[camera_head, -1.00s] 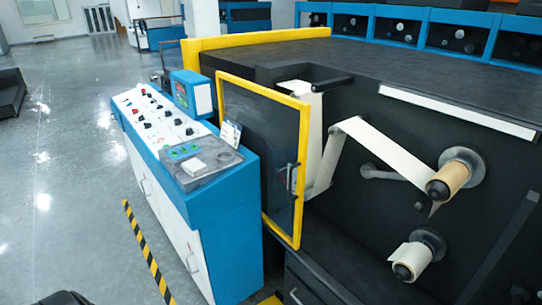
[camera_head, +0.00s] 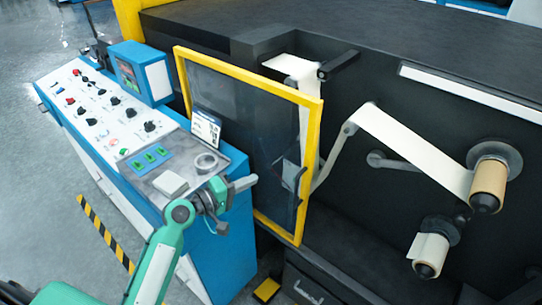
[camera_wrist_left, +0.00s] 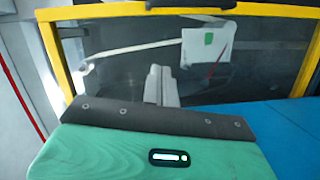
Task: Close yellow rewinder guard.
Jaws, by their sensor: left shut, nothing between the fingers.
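The yellow rewinder guard (camera_head: 248,140) is a yellow-framed door with a dark see-through panel and a dark handle (camera_head: 301,181). It stands out from the black machine, swung open, between the control cabinet and the rolls. My left gripper (camera_head: 246,183) is on the cabinet side of the guard, close in front of its panel; I cannot tell whether it touches. In the left wrist view, its two pale fingers (camera_wrist_left: 161,84) are shut together and empty, pointing at the panel inside the yellow frame (camera_wrist_left: 52,62). My right gripper is out of view.
The blue and white control cabinet (camera_head: 225,243) with knobs and a small screen box stands left of the guard, beneath my left gripper. Two rolls (camera_head: 488,186) (camera_head: 430,255) and a white web (camera_head: 410,145) are on the machine face at right. A striped floor line (camera_head: 105,230) lies at left.

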